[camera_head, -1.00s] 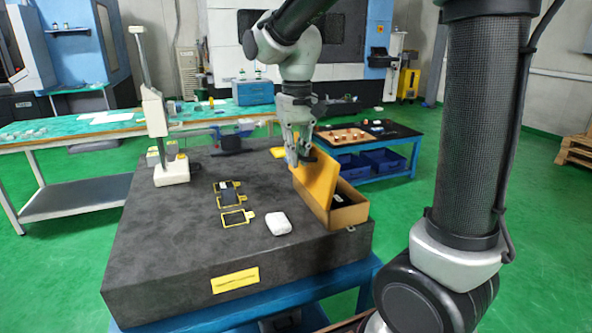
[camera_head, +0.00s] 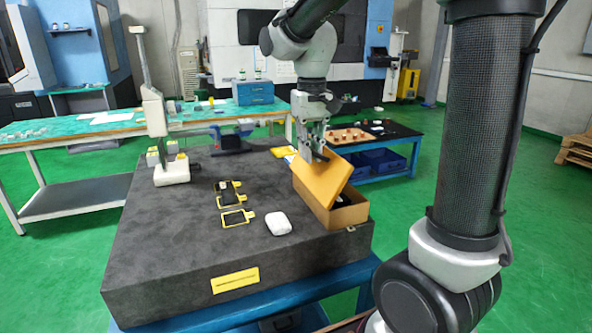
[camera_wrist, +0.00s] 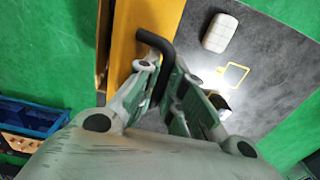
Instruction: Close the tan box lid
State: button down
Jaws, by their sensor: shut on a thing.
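The tan box (camera_head: 348,213) stands at the right edge of the dark stone table. Its orange-tan lid (camera_head: 322,180) is partly open, tilted over the box, with a gap on the right side. A bent black handle (camera_wrist: 165,60) sticks out from the lid, which also shows in the wrist view (camera_wrist: 143,25). My gripper (camera_head: 312,154) is at the lid's upper edge, its fingers shut around the handle. In the wrist view my gripper (camera_wrist: 160,88) has the black bar between its fingers. The inside of the box is mostly hidden by the lid.
A white rounded object (camera_head: 278,223) and yellow-framed markings (camera_head: 238,217) lie on the stone table (camera_head: 170,255) left of the box. A white measuring stand (camera_head: 171,172) is at the left. A blue table with small parts (camera_head: 405,142) stands behind.

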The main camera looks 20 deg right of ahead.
aim_at(326, 147)
jog(key=shift+d, duration=0.1)
jog(key=shift+d+f, duration=0.1)
jog(key=shift+d, duration=0.85)
jog(key=shift+d+f, duration=0.15)
jog(key=shift+d, duration=0.3)
jog(key=shift+d+f, duration=0.2)
jog(key=shift+d, duration=0.4)
jog(key=shift+d+f, duration=0.55)
jog(key=shift+d, duration=0.2)
jog(key=shift+d, duration=0.1)
